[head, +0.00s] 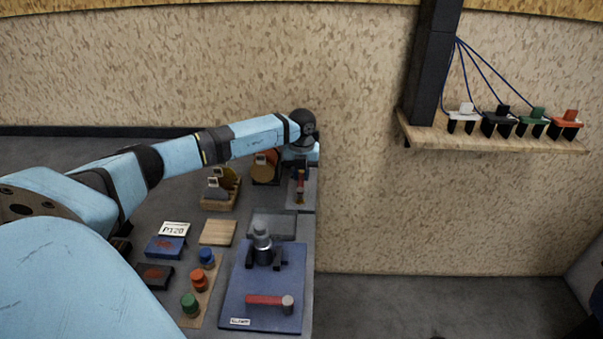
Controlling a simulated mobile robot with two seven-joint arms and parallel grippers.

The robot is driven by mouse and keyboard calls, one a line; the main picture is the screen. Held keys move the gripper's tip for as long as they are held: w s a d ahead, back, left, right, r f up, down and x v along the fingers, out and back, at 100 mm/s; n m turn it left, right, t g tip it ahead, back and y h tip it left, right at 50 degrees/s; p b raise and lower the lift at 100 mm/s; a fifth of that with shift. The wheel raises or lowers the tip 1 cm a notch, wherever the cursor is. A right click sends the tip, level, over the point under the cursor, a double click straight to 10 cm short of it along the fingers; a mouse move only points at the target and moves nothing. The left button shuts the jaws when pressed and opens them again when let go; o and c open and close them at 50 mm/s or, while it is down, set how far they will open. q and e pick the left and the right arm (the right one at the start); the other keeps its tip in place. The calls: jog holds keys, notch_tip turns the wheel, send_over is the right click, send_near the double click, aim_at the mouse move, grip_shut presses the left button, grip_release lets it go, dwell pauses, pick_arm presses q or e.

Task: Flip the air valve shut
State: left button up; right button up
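A small fitting with red and yellow parts (300,186) stands on a grey plate at the bench's far right corner; it looks like the air valve. Its lever position is too small to tell. My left arm reaches across the bench from the left, and its wrist is just above and behind this fitting. My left gripper (299,165) points down close to the fitting. Its fingers are small and partly hidden, so neither their opening nor contact with the valve is clear. My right gripper is not in view.
A blue plate (236,290) nearer the front carries a red-handled clamp (268,300). Red, blue and green knobs (199,281) stand left of it. A wooden block (218,232) and a wooden rack (221,200) lie behind. A wall shelf (480,140) holds several connectors.

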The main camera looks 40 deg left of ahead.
pick_arm(q)
grip_shut()
jog(key=shift+w, duration=0.1)
jog(key=shift+w+d+m, duration=0.3)
jog(key=shift+d+m, duration=0.2)
jog(key=shift+m, duration=0.7)
jog(key=m, duration=0.1)
jog(key=d+m, duration=0.1)
jog(key=shift+w+d+m+b, duration=0.1)
jog(key=shift+w+m+b, duration=0.2)
jog(key=shift+b, duration=0.1)
jog(key=d+m, duration=0.1)
jog(key=m, duration=0.2)
jog(key=shift+d+m, duration=0.3)
jog(key=shift+d, duration=0.05)
jog(key=shift+s+d+m+b, duration=0.35)
jog(key=shift+d+m, duration=0.3)
jog(key=shift+m, duration=0.9)
jog(key=shift+s+d+m+b, duration=0.3)
jog(key=shift+d+m, duration=0.4)
jog(key=shift+m, duration=0.9)
jog(key=shift+s+d+m+b, duration=0.3)
jog(key=shift+d+m, duration=0.35)
jog(key=shift+m, duration=0.9)
